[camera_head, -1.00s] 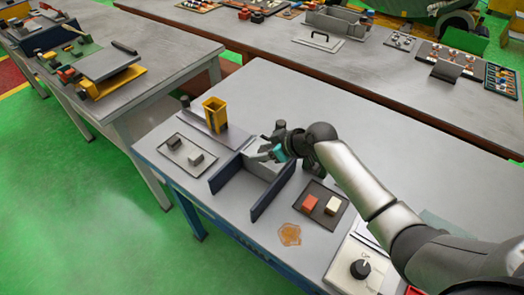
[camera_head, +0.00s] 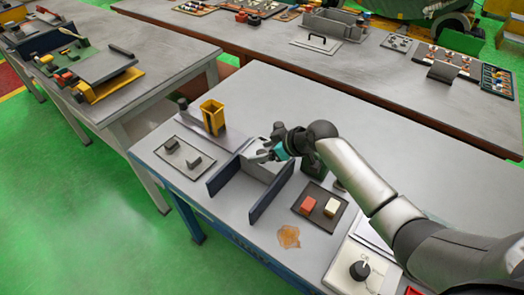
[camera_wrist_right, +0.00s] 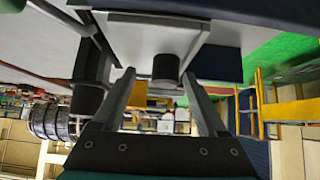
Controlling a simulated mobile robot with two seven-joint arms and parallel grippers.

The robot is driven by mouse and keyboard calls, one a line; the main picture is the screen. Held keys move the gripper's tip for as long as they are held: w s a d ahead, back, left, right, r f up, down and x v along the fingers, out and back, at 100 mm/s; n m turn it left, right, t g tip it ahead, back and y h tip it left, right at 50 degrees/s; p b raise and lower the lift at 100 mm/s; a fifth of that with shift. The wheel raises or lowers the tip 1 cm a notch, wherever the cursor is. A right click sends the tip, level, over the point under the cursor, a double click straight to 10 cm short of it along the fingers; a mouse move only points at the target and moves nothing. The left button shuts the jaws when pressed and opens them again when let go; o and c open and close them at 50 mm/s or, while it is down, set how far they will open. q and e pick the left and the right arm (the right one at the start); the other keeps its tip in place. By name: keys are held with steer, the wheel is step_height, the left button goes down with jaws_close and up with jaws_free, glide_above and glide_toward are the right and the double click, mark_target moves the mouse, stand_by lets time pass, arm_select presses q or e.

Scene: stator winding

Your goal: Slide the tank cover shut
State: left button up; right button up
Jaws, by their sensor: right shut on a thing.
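The tank shows as two upright dark blue walls (camera_head: 270,192) with an open gap between them, near the table's front edge. A light grey plate, which looks like the tank cover (camera_head: 262,171), lies at the far end between the walls. In the right wrist view the cover (camera_wrist_right: 130,38) carries a short dark round knob (camera_wrist_right: 166,68). My right gripper (camera_head: 264,154) is over the cover, with its fingers (camera_wrist_right: 158,75) on either side of the knob, shut on it. The hand hides part of the cover. My left gripper is not in view.
A yellow container (camera_head: 212,115) stands behind the tank. An orange-brown patch (camera_head: 289,237) and a box with a dial (camera_head: 359,270) are nearer.

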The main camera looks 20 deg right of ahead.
steer(key=shift+d+r, duration=0.1)
steer(key=shift+d, duration=0.05)
steer(key=shift+s+d+r, duration=0.25)
steer(key=shift+s+r, duration=0.15)
steer(key=shift+r, duration=0.05)
steer(key=p+v, duration=0.1)
steer(key=v, duration=1.2)
steer(key=shift+s+r+p, duration=0.25)
steer(key=shift+s+p, duration=0.05)
